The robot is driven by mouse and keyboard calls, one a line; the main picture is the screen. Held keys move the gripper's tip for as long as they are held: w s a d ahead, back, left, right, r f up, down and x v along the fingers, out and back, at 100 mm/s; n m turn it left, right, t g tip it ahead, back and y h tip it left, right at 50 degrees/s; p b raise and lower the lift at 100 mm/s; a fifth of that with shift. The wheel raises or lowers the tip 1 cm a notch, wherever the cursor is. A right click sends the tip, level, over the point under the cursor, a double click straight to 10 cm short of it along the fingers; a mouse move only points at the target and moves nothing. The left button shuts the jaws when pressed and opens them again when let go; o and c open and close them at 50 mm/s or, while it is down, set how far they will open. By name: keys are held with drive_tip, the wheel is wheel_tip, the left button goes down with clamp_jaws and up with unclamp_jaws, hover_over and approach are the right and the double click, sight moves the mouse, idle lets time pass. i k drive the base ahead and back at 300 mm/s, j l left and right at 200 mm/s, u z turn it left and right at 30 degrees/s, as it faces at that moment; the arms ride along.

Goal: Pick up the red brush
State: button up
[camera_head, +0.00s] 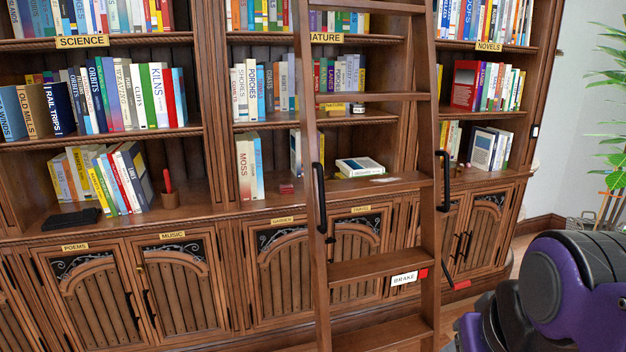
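A slim red upright object (167,181), which looks like the red brush, stands in a small brown cup (170,199) on the left part of the low shelf. Its lower end is hidden in the cup. My purple and black arm fills the lower right corner, far from the cup. My gripper is outside the picture, so its state does not show.
A wooden ladder (374,268) with black handles leans before the bookcase, between the cup and my arm. Books (101,178) stand left of the cup; a dark flat object (72,219) lies at the shelf's front. The shelf right of the cup (203,192) is clear.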

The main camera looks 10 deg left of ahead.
sight(166, 173)
drive_tip(key=j+z, duration=0.15)
drive_tip(key=z, duration=1)
drive_tip(key=j, duration=1.45)
drive_tip(key=k+j, duration=0.15)
drive_tip(key=j, duration=2.75)
drive_tip(key=k+j+z, duration=0.4)
drive_tip(key=i+u, duration=0.15)
drive_tip(key=i+j, duration=0.05)
